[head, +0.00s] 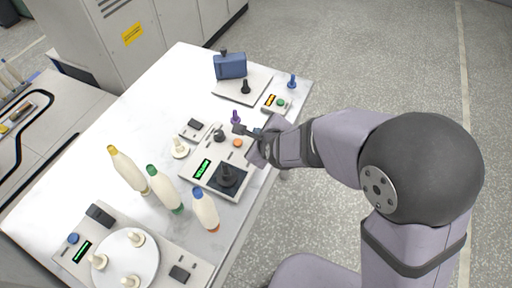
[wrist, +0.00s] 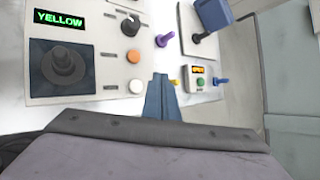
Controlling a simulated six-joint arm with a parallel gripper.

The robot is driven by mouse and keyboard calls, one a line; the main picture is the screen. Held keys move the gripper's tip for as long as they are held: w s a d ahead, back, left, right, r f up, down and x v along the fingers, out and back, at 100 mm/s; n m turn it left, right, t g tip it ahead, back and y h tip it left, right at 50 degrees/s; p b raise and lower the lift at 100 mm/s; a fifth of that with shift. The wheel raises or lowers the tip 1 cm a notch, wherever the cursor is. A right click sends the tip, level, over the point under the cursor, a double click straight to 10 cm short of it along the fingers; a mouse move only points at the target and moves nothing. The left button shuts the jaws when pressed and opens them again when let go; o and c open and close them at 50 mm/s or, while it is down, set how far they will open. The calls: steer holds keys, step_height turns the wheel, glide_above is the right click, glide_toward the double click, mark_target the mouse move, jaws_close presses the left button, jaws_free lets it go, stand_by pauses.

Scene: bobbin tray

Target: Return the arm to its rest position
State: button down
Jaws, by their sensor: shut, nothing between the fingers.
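My gripper (head: 240,129) is over the right side of the table, just above the panel with the orange button (head: 238,143). In the wrist view its fingers (wrist: 160,80) are shut together and empty, pointing up in the picture. They are near a white round button (wrist: 136,87) and below the purple peg (wrist: 164,40); I cannot tell the height above the panel. My arm reaches in from the right, bent at the elbow, and hides part of the table's right edge.
The panel (wrist: 95,87) has a black spindle and a display reading YELLOW. Three bobbins (head: 127,170) with yellow, green and blue tops stand left. A round white plate (head: 117,265) with pegs is at front. A blue box (head: 230,66) stands at back. Floor at right is clear.

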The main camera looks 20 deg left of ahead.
stand_by(0.5)
